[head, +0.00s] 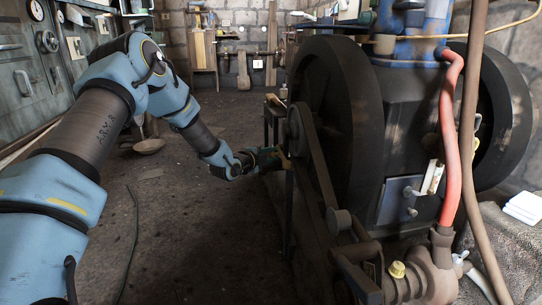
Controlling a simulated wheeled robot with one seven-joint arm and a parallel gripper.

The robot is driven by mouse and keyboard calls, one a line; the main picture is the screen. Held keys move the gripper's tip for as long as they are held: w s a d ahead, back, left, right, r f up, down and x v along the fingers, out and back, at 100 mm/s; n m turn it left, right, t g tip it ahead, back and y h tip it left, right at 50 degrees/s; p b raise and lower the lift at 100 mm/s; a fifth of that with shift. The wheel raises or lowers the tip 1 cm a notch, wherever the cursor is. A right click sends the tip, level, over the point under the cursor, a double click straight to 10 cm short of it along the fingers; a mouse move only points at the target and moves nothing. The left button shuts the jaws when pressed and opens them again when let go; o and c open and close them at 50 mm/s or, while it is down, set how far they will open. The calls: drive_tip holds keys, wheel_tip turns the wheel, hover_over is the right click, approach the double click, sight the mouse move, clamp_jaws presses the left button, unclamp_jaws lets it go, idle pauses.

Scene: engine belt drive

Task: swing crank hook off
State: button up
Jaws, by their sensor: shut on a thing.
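My gripper (272,158) is at the end of my blue arm, left of the engine, beside the small belt pulley (296,130). It is shut on a small part at the pulley's side, which I take to be the crank hook (285,161). Only a small tan-orange bit of the hook shows at the fingertips. The rest is hidden by the fingers or too small to make out. I cannot tell whether the hook still touches the pulley or its shaft. The belt (319,165) runs from the pulley down to a lower roller (339,220).
The large dark flywheel (340,100) stands right behind the pulley and belt. A narrow stand (272,112) is close to my gripper. A red hose (451,140) hangs on the engine's right. The floor (175,215) left of the engine is mostly clear, with a thin cable (133,245).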

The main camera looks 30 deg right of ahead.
clamp_jaws()
idle(0.7)
drive_tip(key=shift+s+a, duration=0.1)
drive_tip(key=shift+a, duration=0.05)
drive_tip(key=s+a+n+t+y+p, duration=0.7)
drive_tip(key=a+n+t+y+p, duration=0.1)
drive_tip(key=n+y, duration=0.7)
drive_tip(key=shift+s+a+n+t+y+p, duration=0.35)
drive_tip(key=shift+t+y+p, duration=0.3)
drive_tip(key=shift+y, duration=0.45)
drive_tip(key=shift+w, duration=0.1)
